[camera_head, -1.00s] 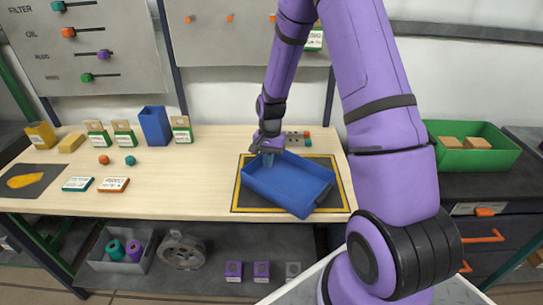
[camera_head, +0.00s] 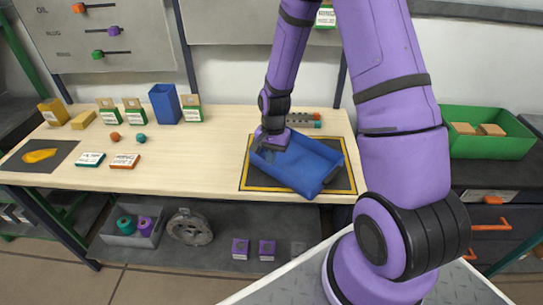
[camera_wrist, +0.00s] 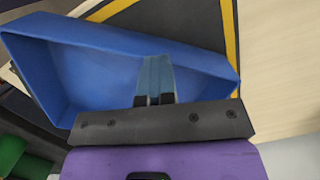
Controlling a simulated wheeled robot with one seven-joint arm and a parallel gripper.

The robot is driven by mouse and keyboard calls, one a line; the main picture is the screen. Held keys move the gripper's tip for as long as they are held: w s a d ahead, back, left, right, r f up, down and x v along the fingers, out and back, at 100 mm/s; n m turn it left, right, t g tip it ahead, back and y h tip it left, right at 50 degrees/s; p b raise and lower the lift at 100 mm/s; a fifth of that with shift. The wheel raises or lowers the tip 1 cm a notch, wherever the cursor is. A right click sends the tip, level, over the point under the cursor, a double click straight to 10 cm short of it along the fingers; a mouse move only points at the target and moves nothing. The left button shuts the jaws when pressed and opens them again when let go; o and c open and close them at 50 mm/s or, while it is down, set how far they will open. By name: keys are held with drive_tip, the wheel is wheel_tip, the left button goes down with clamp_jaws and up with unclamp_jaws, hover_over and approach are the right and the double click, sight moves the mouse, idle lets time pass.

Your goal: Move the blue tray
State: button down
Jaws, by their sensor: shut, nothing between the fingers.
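The blue tray (camera_head: 312,165) is an open, shallow, empty box. It sits askew on the dark mat with a yellow border (camera_head: 347,188) on the wooden table. In the head view, my gripper (camera_head: 258,148) is at the tray's back left corner. In the wrist view, the fingers (camera_wrist: 154,78) are together and empty, seen against the tray (camera_wrist: 85,65), close to its wall. I cannot tell whether they touch it. The gripper body hides part of the tray.
Small orange and teal pieces (camera_head: 140,138), two labelled cards (camera_head: 124,161) and a blue bin (camera_head: 163,102) lie to the left on the table. A grey block (camera_head: 298,119) sits behind the tray. A green crate (camera_head: 485,145) stands at the right. The table's middle is clear.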

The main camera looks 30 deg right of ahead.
drive_tip(key=shift+w+d+f, duration=0.15)
drive_tip(key=shift+w+d, duration=0.3)
drive_tip(key=shift+d, duration=0.2)
drive_tip(key=shift+w+d+f, duration=0.1)
drive_tip(key=shift+w+d, duration=0.35)
drive_tip(key=shift+d, duration=0.15)
drive_tip(key=shift+r, duration=0.1)
drive_tip(key=shift+w+r, duration=0.15)
drive_tip(key=shift+r, duration=0.45)
drive_tip(key=shift+w+d, duration=0.1)
drive_tip(key=shift+d, duration=0.1)
drive_tip(key=shift+w+d, duration=0.1)
drive_tip(key=shift+d, duration=0.1)
drive_tip(key=w+d, duration=0.7)
drive_tip(key=d, duration=0.1)
drive_tip(key=shift+w+d, duration=0.2)
drive_tip(key=shift+w, duration=0.2)
